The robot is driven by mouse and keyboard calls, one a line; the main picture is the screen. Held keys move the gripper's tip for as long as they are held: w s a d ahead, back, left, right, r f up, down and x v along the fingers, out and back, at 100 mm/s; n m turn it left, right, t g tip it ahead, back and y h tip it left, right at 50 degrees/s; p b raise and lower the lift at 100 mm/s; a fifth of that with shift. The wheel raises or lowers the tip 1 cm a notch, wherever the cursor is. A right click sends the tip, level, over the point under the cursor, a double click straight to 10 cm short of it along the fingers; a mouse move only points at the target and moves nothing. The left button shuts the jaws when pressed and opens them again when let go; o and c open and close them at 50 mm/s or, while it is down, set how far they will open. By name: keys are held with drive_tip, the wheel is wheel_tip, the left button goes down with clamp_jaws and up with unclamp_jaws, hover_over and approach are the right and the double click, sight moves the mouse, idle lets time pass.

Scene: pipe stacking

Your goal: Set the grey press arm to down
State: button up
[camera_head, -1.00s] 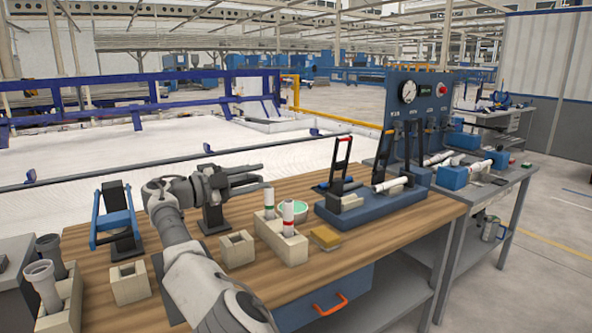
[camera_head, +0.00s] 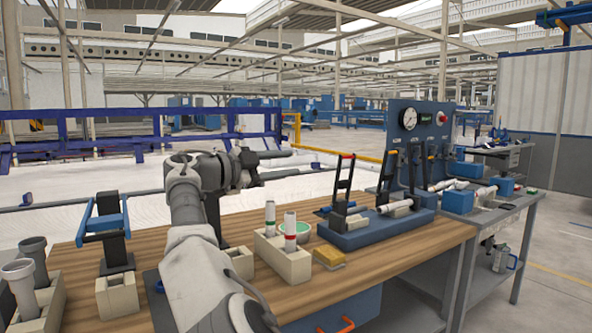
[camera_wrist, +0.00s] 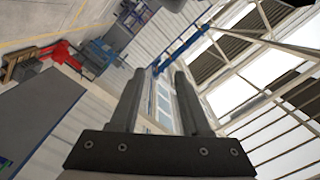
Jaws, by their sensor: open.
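My gripper (camera_head: 262,162) is in the air above the far edge of the table, fingers pointing right. In the wrist view its two fingers (camera_wrist: 158,100) are apart with nothing between them. No lever clearly identifiable as the grey press arm shows. A dark stand (camera_head: 213,212) is mostly hidden behind my arm, so any lever on it cannot be made out. At the left, a press with a blue handle (camera_head: 105,235) stands on the table, its crossbar low in front of its dark post. My gripper is well to the right of this press.
A block with red- and green-banded pipes (camera_head: 284,262) stands in front of a green bowl (camera_head: 296,229). A blue fixture (camera_head: 360,236) has two upright black levers. Beige blocks (camera_head: 116,296) and grey pipes (camera_head: 20,282) are at left. The gauge panel (camera_head: 418,140) stands at the right.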

drive_tip(key=d, duration=0.1)
drive_tip(key=d+r, duration=0.1)
drive_tip(key=d, duration=0.1)
drive_tip(key=shift+s+d+r+m+g+h, duration=0.15)
drive_tip(key=shift+s+r+m+g+h, duration=0.15)
drive_tip(key=shift+r, duration=0.1)
drive_tip(key=s+a+p, duration=0.3)
drive_tip(key=s+a, duration=0.2)
drive_tip(key=a, duration=0.4)
drive_tip(key=s+a+y+p, duration=0.1)
drive_tip(key=s+a+p, duration=0.3)
drive_tip(key=a, duration=0.6)
drive_tip(key=shift+s+f+n+t, duration=0.4)
drive_tip(key=shift+s+f, duration=0.05)
drive_tip(key=shift+s, duration=0.45)
idle(0.3)
